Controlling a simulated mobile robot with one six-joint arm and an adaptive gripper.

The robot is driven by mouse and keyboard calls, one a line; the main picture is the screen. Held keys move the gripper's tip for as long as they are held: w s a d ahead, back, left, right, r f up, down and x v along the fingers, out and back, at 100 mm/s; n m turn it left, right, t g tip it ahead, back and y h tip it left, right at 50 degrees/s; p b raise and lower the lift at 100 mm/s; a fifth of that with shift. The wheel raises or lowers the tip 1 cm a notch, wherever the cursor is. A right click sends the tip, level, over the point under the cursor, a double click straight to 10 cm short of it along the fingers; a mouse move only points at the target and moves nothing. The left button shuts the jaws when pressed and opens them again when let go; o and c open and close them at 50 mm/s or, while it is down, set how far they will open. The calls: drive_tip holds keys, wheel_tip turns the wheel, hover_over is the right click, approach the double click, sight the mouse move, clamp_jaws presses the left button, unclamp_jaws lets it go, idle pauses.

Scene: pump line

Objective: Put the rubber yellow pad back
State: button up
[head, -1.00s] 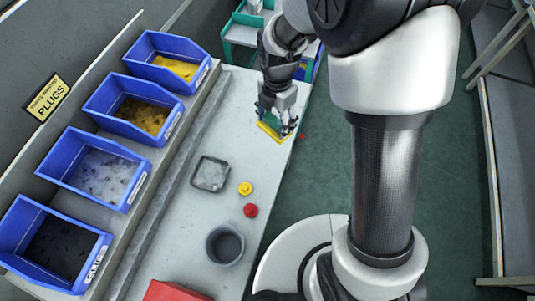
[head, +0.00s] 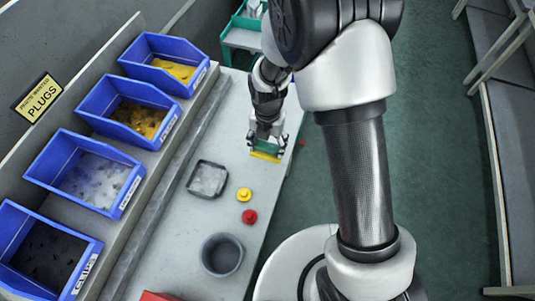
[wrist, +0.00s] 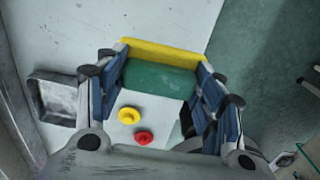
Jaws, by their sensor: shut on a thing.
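The pad is a green block with a yellow strip along one long edge; in the head view the yellow strip (head: 265,157) shows below my gripper (head: 266,143). In the wrist view the yellow strip (wrist: 163,52) lies beyond the green part (wrist: 160,77). My gripper (wrist: 162,80) is shut on the pad, with one blue-lined finger at each end of the green part. The pad is over the grey bench near its right edge. I cannot tell whether it touches the bench top.
On the bench (head: 228,120) are a square tray (head: 207,179), a yellow round piece (head: 244,194), a red round piece (head: 249,216) and a grey cup (head: 222,255). Several blue bins (head: 128,108) line the left. Green floor (head: 325,185) lies right of the bench.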

sight(267, 153)
drive_tip(key=shift+f+b, duration=0.65)
drive_tip(key=shift+f, duration=1.9)
drive_tip(key=shift+f, duration=0.2)
drive_tip(key=o, duration=0.9)
drive_tip(key=shift+r, duration=0.1)
